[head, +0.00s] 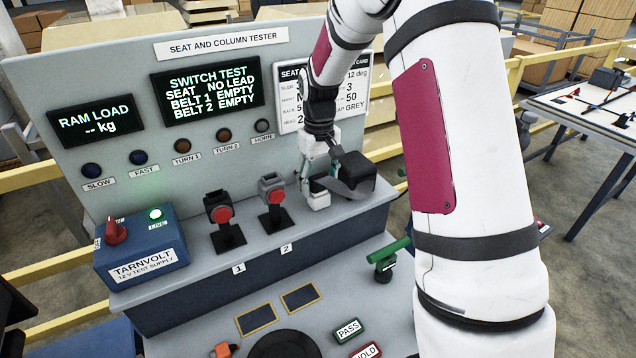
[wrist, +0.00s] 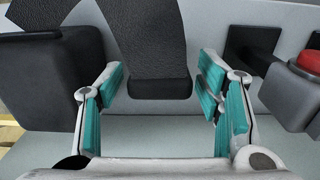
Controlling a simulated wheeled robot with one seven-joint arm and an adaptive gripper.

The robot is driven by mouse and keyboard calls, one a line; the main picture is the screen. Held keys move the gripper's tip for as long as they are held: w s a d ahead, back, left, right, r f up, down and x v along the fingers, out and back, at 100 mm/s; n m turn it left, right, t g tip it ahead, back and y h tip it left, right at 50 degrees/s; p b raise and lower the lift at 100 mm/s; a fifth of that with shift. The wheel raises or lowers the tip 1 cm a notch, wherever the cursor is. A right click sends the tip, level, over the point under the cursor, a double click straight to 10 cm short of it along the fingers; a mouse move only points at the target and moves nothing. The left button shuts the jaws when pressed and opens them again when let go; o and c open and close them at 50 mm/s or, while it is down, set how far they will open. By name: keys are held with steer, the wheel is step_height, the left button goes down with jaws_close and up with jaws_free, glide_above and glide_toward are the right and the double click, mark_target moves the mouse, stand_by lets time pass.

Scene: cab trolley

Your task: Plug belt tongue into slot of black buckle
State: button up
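The black buckle (head: 217,203) with a red button stands on the bench ledge at label 1. A dark grey buckle (head: 269,184) with a red button stands at label 2; it shows at the right of the wrist view (wrist: 292,97). The dark belt hangs down in the wrist view (wrist: 150,35) and ends in a black block-like end (wrist: 160,88); a metal tongue cannot be made out. My gripper (wrist: 163,82) is open, with its teal-padded fingers on either side of this belt end and gaps visible. In the head view my gripper (head: 322,177) is right of the grey buckle.
A black box (head: 356,170) stands beside my gripper. The blue supply box (head: 140,251) is at the left, and a green handle (head: 388,252) is at the front right. The panel screen (head: 207,90) reads both belts empty. The ledge between the buckles and supply box is narrow.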

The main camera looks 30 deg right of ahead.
mark_target(319, 175)
jaws_close()
steer(key=shift+r+p, duration=0.65)
steer(key=shift+r, duration=2.35)
